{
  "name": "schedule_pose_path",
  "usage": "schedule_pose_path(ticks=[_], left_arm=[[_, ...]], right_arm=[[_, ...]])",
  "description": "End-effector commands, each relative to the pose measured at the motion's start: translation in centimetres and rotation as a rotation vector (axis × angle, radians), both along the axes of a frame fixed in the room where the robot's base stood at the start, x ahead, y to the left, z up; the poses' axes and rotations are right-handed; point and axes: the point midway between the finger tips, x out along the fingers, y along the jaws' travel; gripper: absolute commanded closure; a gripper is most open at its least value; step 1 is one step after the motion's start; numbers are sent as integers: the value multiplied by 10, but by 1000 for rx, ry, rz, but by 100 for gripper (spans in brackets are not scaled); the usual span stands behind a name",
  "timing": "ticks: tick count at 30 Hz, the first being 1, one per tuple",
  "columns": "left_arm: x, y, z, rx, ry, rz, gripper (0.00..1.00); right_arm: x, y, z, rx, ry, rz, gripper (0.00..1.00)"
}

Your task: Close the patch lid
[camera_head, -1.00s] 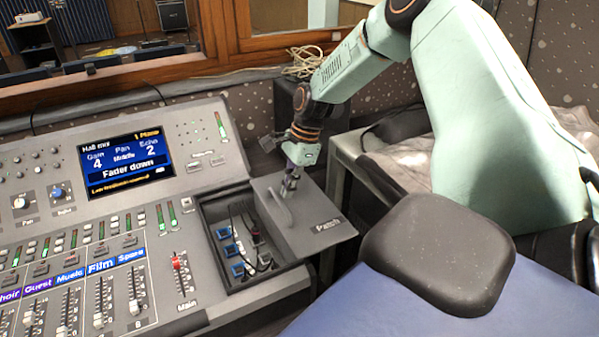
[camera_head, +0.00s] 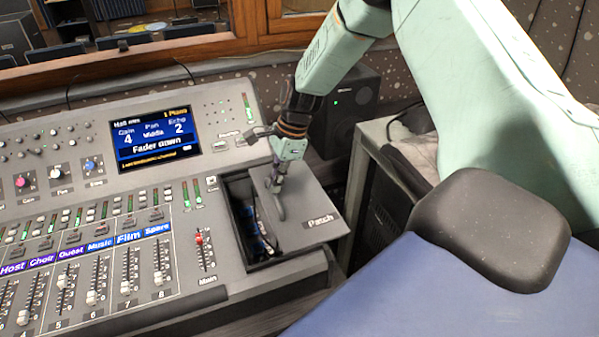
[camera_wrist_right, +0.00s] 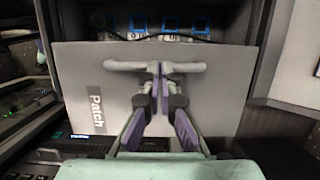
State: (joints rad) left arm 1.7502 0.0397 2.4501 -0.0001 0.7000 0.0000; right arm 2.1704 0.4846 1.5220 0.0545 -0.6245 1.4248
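The patch lid (camera_head: 312,208) is a grey plate marked "Patch" at the right end of the mixing desk. It covers the right part of the patch bay (camera_head: 238,215); a strip on the left stays uncovered, with blue sockets and cables inside. The lid's bar handle (camera_head: 280,209) stands on its left part. My right gripper (camera_head: 273,186) is at the handle with its fingers together. In the right wrist view the shut fingertips (camera_wrist_right: 161,70) meet the middle of the handle (camera_wrist_right: 122,66); I see no clear gripping around the bar. My left gripper is out of view.
The desk's faders (camera_head: 95,285) and screen (camera_head: 155,138) lie left of the bay. A black box (camera_head: 345,110) stands behind the lid. A grey-topped stand (camera_head: 375,150) is to the right. A window with a wooden frame runs along the back.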

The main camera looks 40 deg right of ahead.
Motion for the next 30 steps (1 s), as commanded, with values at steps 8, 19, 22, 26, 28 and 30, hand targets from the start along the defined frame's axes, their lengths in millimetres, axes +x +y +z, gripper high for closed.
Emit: schedule_pose_path(ticks=[8,19,22,26,28,30], left_arm=[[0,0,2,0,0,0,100],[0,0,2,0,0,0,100],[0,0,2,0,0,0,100],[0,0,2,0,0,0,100],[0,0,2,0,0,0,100],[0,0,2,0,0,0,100]], right_arm=[[15,49,-3,-4,2,2,100],[19,65,-4,-2,3,0,100],[19,65,-4,-2,3,0,100],[19,64,-4,-2,4,0,100],[19,64,-3,-2,4,0,100],[19,63,1,-1,3,0,100]])
